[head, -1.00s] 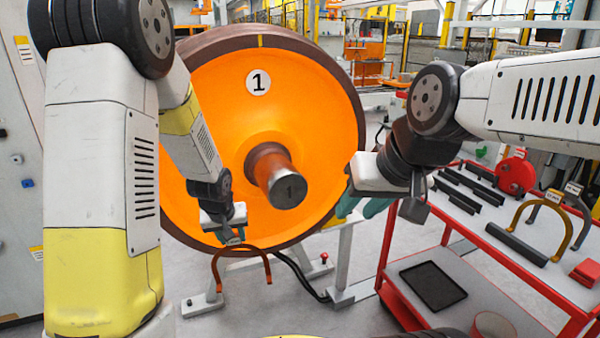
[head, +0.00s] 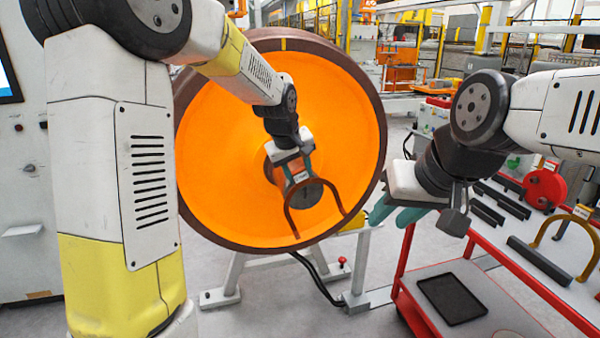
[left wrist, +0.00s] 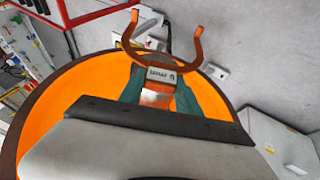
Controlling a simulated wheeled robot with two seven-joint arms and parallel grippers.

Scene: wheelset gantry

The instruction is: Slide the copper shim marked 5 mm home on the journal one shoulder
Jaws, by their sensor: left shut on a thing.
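The copper shim (head: 290,207) is an arch with its legs pointing down. My left gripper (head: 301,172) is shut on the tag at its top; the tag's print is too small to read. In the head view the shim overlaps the journal (head: 309,197), a dark-ended stub at the centre of the orange wheel (head: 225,170). I cannot tell whether it is around the journal or in front of it. In the left wrist view the shim (left wrist: 197,48) extends beyond the teal fingers. My right gripper (head: 396,213) seems open and empty, right of the wheel.
The wheel's grey stand (head: 233,277) and a dark cable are on the floor below.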

